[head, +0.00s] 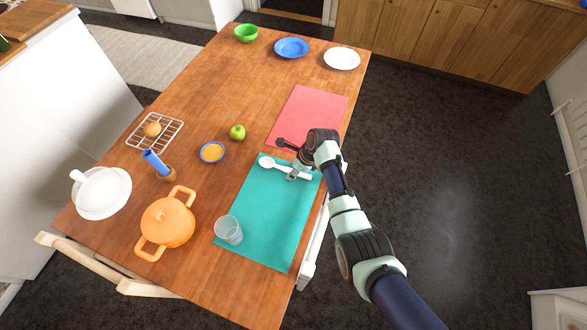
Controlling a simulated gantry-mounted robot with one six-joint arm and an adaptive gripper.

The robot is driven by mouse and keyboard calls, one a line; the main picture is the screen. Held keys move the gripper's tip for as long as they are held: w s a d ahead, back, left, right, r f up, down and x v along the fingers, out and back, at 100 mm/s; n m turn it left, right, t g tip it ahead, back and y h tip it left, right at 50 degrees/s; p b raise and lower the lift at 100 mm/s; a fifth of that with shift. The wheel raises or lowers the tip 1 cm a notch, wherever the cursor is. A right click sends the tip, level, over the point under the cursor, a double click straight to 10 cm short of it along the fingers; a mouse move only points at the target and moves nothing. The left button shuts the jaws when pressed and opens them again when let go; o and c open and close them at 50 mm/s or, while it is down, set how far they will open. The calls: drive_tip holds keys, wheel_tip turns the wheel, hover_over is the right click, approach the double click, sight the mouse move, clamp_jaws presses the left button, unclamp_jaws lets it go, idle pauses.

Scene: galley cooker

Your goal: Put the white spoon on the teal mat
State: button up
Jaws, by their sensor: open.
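The white spoon (268,162) shows over the far end of the teal mat (262,220), with its bowl to the left and its handle to the right. It appears to lie on the mat, roughly along its far edge. My gripper (293,175) is open and low at the spoon's handle. The fingertips are small here, and I cannot tell whether they touch the handle. My wrist hides part of the area just beyond the handle.
A clear glass (229,230) stands on the mat's near left part. A red mat (308,112) lies beyond. An orange pot (167,222), a small blue-rimmed bowl (212,152) and a green apple (237,132) stand left. The table's right edge is close to my arm.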

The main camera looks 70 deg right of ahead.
drive_tip(key=shift+r, duration=0.1)
drive_tip(key=shift+s+r, duration=0.1)
drive_tip(key=shift+r, duration=0.3)
drive_tip(key=p+v, duration=0.5)
drive_tip(key=v, duration=0.6)
drive_tip(key=shift+r, duration=0.15)
drive_tip(key=shift+s, duration=0.1)
drive_tip(key=w+a+r+n+t+h, duration=0.1)
drive_tip(key=w+a+r+n, duration=0.35)
drive_tip(key=a+n, duration=0.35)
drive_tip(key=w+a+r+n+t, duration=0.2)
drive_tip(key=w+a+r+n, duration=0.3)
drive_tip(key=a, duration=0.4)
drive_tip(key=w+a+r+n+t+h, duration=0.1)
drive_tip(key=w+a+r+n, duration=0.2)
drive_tip(key=w+a+n, duration=0.45)
drive_tip(key=s+a+r+n+t+y, duration=0.1)
drive_tip(key=a+r+n, duration=0.4)
drive_tip(key=a, duration=0.5)
drive_tip(key=s+a+r+n+t+y, duration=0.1)
drive_tip(key=s+a+r+n+t, duration=0.2)
drive_tip(key=a+n, duration=0.7)
wheel_tip(320, 180, up, 3)
drive_tip(key=shift+s+r, duration=0.1)
drive_tip(key=shift+s, duration=0.95)
